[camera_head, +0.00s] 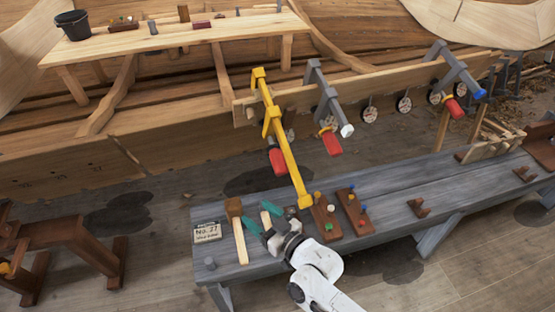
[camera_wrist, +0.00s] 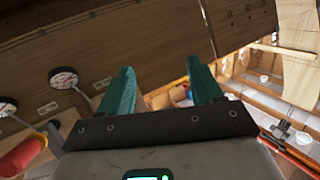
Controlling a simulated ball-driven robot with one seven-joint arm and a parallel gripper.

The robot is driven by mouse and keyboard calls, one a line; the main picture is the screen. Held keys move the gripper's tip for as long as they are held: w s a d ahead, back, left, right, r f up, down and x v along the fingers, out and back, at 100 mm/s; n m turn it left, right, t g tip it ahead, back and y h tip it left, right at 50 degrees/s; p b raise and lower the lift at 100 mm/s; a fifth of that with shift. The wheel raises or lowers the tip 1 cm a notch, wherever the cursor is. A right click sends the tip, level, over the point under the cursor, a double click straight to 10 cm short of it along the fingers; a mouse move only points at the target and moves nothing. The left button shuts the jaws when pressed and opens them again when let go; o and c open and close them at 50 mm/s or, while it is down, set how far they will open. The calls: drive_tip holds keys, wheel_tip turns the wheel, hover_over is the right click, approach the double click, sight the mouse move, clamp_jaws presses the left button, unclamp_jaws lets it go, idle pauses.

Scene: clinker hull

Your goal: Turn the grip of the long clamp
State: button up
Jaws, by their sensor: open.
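The long clamp (camera_head: 286,150) is yellow and hangs from the plank edge, its bar slanting down toward the bench. A red grip (camera_head: 277,161) shows beside the bar, just left of it. My gripper (camera_head: 262,217) is open, with teal fingers, over the grey bench, below and left of the red grip and apart from it. In the wrist view, nothing sits between the fingers (camera_wrist: 160,78). A red cylinder (camera_wrist: 22,156) shows at that view's lower left; I cannot tell which clamp it belongs to.
Two grey clamps (camera_head: 327,98) (camera_head: 457,70) with red grips hang farther right. Round dials (camera_head: 403,103) line the plank. The bench's middle is mostly clear.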

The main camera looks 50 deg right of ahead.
sight(277, 162)
drive_tip(key=s+d+r+m+t+h, duration=0.1)
drive_tip(key=s+d+r+m+h, duration=0.15)
drive_tip(key=d+h, duration=0.2)
drive_tip(key=s+d+r+m+t+h, duration=0.1)
drive_tip(key=d+m+h, duration=0.2)
drive_tip(key=h, duration=0.2)
drive_tip(key=x, duration=1)
drive_tip(key=shift+w+d+r+p, duration=0.15)
drive_tip(key=shift+d+r+p, duration=0.15)
drive_tip(key=shift+p, duration=0.1)
drive_tip(key=c, duration=1)
drive_tip(key=shift+m, duration=0.25)
drive_tip(key=shift+c, duration=0.2)
drive_tip(key=shift+f, duration=0.1)
drive_tip(key=m+b, duration=0.2)
drive_tip(key=m, duration=0.1)
drive_tip(key=shift+t, duration=0.3)
drive_tip(key=m+b, duration=0.3)
drive_tip(key=m, duration=0.2)
drive_tip(key=shift+a+y, duration=0.15)
drive_tip(key=shift+y, duration=0.1)
